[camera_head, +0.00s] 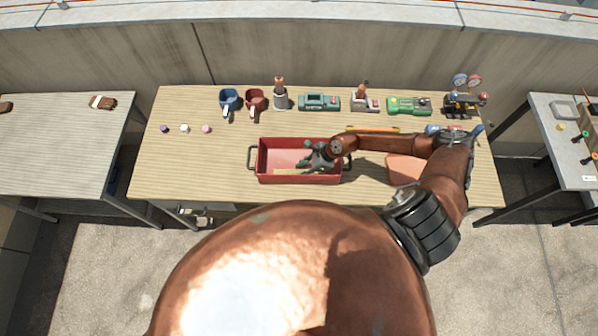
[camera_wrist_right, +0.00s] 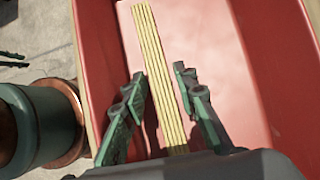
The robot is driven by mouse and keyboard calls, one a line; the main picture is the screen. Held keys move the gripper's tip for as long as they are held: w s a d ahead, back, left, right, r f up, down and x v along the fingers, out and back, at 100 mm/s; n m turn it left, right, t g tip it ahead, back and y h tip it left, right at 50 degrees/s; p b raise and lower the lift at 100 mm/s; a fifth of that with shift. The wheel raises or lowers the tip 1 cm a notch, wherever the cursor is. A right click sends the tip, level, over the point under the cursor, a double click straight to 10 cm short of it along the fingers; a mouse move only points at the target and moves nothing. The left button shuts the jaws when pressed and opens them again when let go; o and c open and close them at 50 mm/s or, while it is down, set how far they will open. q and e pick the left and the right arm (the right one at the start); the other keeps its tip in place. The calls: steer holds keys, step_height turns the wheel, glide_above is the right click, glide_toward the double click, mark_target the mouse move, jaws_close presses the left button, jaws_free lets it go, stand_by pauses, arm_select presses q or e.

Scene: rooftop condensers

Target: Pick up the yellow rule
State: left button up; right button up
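The yellow rule (camera_wrist_right: 158,72) is a long, narrow, ridged strip lying in the red tray (camera_wrist_right: 242,70). In the head view the rule (camera_head: 288,171) shows as a pale strip along the near side of the tray (camera_head: 262,160). My right gripper (camera_head: 312,160) is over the right part of the tray, reaching down into it. In the right wrist view its green fingers (camera_wrist_right: 160,80) are apart, one on each side of the rule, with gaps visible. Whether the rule lies at fingertip depth is hard to tell. My left gripper is not in view.
A salmon-coloured pad (camera_head: 402,170) lies right of the tray. The bench's left front is clear.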

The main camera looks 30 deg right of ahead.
jaws_close()
steer(key=shift+r, duration=0.1)
stand_by(0.4)
